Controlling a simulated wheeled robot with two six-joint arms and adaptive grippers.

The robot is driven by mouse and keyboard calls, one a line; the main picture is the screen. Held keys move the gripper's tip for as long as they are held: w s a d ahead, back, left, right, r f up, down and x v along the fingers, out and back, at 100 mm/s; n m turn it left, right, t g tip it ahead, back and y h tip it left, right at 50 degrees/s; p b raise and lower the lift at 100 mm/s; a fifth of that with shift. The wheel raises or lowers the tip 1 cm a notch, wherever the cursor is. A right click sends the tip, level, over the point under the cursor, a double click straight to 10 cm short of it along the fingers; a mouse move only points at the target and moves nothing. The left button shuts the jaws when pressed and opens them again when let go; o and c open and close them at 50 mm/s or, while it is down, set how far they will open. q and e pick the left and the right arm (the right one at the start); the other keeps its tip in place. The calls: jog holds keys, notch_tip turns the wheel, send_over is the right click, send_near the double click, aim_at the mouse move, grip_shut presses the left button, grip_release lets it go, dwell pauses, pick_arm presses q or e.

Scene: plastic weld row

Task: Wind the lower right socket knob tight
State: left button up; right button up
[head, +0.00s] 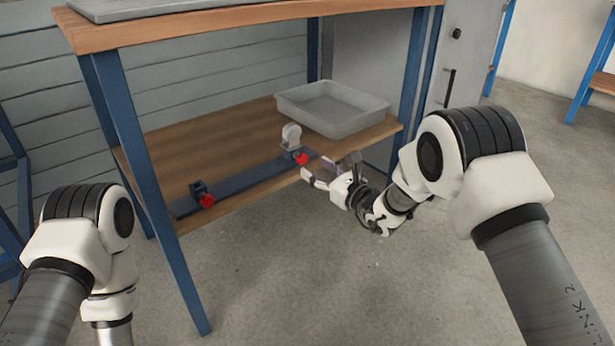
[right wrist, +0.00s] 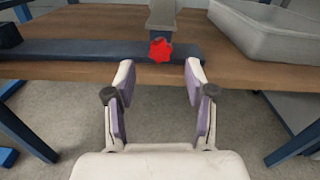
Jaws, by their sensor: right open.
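The right red socket knob (head: 301,159) is on the front of the right socket on the lower shelf, below a light grey rounded part (head: 291,134). In the right wrist view the star-shaped red knob (right wrist: 160,50) lies ahead, between the lines of my fingers. My right gripper (head: 312,177) is open and empty, just in front of and slightly below this knob, not touching it; its fingers also show in the right wrist view (right wrist: 158,88). A second red knob (head: 207,201) sits on the left dark socket (head: 198,189), away from my grippers. My left gripper is out of view.
A dark blue rail (head: 240,183) carries both sockets along the front of the wooden lower shelf (head: 225,138). A grey tray (head: 334,105) stands behind and right. Blue table legs (head: 145,190) and the upper tabletop (head: 250,20) frame the space. The floor in front is clear.

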aim_at(304, 161)
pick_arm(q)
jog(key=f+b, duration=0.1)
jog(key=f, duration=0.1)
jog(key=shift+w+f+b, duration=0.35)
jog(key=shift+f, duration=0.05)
pick_arm(e)
jog(key=x, duration=0.4)
jog(key=shift+f, duration=0.25)
jog(key=shift+w+r, duration=0.1)
jog(key=shift+w, duration=0.05)
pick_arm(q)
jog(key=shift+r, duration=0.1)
pick_arm(e)
grip_shut()
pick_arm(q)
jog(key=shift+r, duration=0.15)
pick_arm(e)
jog(key=shift+n, duration=0.8)
jog(key=n, duration=0.2)
jog(key=shift+n, duration=0.4)
grip_release()
